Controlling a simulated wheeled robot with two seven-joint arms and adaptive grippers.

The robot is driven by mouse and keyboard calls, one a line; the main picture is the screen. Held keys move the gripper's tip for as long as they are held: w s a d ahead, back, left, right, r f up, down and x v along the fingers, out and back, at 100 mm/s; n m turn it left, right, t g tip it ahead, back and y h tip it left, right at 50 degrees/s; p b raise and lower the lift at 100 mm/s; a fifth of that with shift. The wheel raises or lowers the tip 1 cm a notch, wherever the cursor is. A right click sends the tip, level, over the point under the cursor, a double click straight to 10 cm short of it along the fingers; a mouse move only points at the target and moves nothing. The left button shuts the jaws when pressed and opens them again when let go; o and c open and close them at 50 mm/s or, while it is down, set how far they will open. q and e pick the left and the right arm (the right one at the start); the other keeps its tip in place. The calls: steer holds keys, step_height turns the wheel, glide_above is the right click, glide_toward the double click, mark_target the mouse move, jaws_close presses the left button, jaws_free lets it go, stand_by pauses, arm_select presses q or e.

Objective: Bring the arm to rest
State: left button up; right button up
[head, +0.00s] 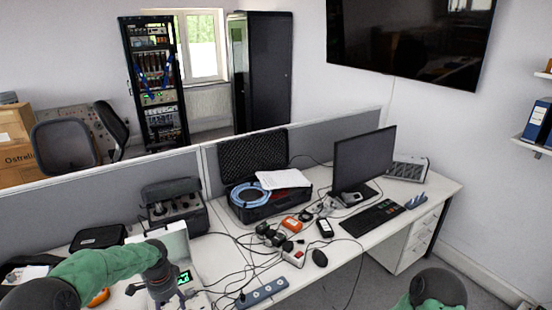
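My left arm, green with dark joints, comes in from the lower left and reaches over the left part of the white desk (345,257). My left gripper (164,291) points down at the bottom edge, in front of an open pale case with a small lit green screen (184,277). Its fingertips are not visible, so I cannot see whether it is open or holds anything. Of my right arm only a dark joint and a bit of green show at the bottom right; its gripper is out of view.
A grey partition (300,137) runs behind. Floor is free at the lower right.

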arm_select(q)
steer(key=s+d+f+n+h+b, duration=0.1)
steer(key=s+d+f+n+h, duration=0.1)
steer(key=s+d+f, duration=0.45)
steer(key=s+d+f+n+h+b, duration=0.1)
steer(key=s+d+f+n, duration=0.2)
steer(key=d+f, duration=0.6)
steer(key=s+d+f+n, duration=0.3)
steer(key=s+f, duration=0.1)
steer(key=s, duration=0.4)
steer(key=s+d+f+n+h, duration=0.1)
steer(key=s+d+f+n, duration=0.3)
steer(key=s, duration=0.4)
steer(key=shift+d+f+b, duration=0.15)
steer(key=shift+f+b, duration=0.3)
arm_select(e)
steer(key=f, duration=0.1)
steer(key=s+f, duration=0.1)
steer(key=f, duration=0.1)
steer(key=shift+w+a, duration=0.1)
